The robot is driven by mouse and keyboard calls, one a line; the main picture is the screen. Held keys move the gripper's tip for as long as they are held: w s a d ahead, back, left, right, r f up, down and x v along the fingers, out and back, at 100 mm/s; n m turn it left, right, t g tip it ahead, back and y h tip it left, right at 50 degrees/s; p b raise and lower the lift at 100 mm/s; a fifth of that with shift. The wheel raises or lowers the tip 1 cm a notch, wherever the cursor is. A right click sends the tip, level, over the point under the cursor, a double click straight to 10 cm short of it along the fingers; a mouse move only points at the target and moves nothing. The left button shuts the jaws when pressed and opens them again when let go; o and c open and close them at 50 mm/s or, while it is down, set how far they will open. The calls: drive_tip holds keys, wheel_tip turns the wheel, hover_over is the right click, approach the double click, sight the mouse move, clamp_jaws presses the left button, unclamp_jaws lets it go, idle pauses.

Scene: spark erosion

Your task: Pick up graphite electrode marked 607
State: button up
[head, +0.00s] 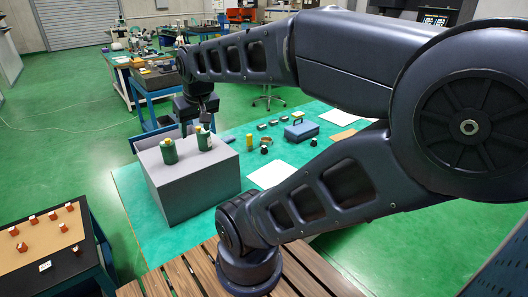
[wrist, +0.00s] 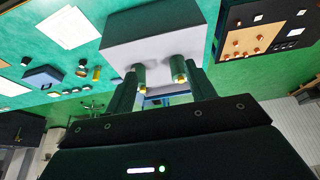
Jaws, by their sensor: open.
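No number 607 is readable in either view, and I cannot tell which thing is the graphite electrode. Two green cylinders with yellow tops, the left one (head: 169,151) and the right one (head: 204,139), stand upright on a grey block (head: 190,190). In the wrist view they show (wrist: 140,80) (wrist: 179,70) between my fingers in the picture, with the grey block (wrist: 150,35) behind. My gripper (head: 196,127) is open and empty, above the far side of the block. It also shows in the wrist view (wrist: 162,88). Contact with the cylinders is not visible.
A dark table with a tan board (head: 45,240) at lower left holds several small copper-coloured pieces and a white card (head: 45,266). The teal bench top (head: 225,200) carries a blue case (head: 301,131), small parts and paper sheets (head: 271,174). A wooden slatted surface (head: 190,275) lies in front.

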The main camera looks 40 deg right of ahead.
drive_tip(key=w+d+m+g, duration=0.1)
drive_tip(key=w+d+m, duration=0.5)
drive_tip(key=w, duration=0.7)
drive_tip(key=m+g+h, duration=0.1)
drive_tip(key=m+g, duration=0.3)
drive_tip(key=m, duration=0.8)
hover_over(264, 147)
drive_tip(key=f, duration=3)
drive_tip(key=shift+w+a+f, duration=0.15)
drive_tip(key=shift+w+a, duration=0.05)
drive_tip(key=shift+a, duration=0.1)
drive_tip(key=shift+d+f, duration=0.2)
drive_tip(key=shift+f, duration=1.5)
drive_tip(key=shift+d+f, duration=0.2)
drive_tip(key=shift+f, duration=1.55)
drive_tip(key=shift+d+f, duration=0.2)
drive_tip(key=shift+f, duration=1.5)
drive_tip(key=c, duration=1.1)
